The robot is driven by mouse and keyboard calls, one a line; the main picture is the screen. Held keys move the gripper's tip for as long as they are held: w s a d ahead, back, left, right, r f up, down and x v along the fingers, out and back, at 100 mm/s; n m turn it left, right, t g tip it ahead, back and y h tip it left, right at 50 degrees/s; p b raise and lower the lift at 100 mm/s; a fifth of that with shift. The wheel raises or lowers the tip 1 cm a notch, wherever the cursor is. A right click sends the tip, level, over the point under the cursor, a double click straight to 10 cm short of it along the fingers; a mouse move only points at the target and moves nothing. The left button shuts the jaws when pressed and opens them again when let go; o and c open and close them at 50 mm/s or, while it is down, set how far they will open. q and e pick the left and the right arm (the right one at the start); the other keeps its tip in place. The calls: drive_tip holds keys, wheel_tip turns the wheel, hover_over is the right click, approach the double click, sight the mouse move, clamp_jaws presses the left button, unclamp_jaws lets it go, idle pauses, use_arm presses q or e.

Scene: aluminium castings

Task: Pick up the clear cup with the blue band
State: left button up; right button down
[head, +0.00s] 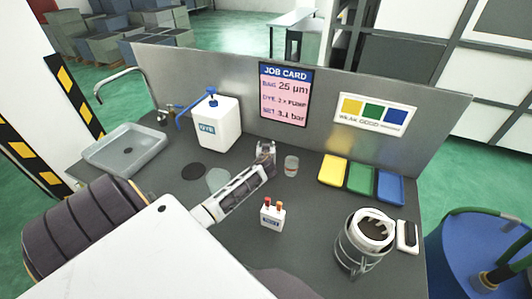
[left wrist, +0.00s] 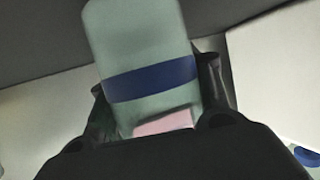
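The clear cup with the blue band (left wrist: 150,80) fills the middle of the left wrist view, slightly tilted in the picture. The fingers of my left gripper (left wrist: 160,105) lie along both its sides and look closed on it. A pink patch shows at its lower end. In the head view my left gripper (head: 266,152) is over the table's middle, near the back panel; the cup is mostly hidden there and its band cannot be made out. Whether it touches the table is unclear. Another clear cup (head: 291,166), with a faint reddish tint, stands just right of the gripper. My right gripper is out of view.
A white jug (head: 215,125) and a sink (head: 125,150) are left. A small bottle holder (head: 271,216) stands in front. A back panel (head: 225,75) closes the rear.

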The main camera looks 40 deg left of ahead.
use_arm(q)
drive_tip(key=shift+r, duration=0.1)
drive_tip(key=shift+c, duration=0.4)
wheel_tip(320, 180, up, 10)
drive_tip(key=shift+b, duration=0.35)
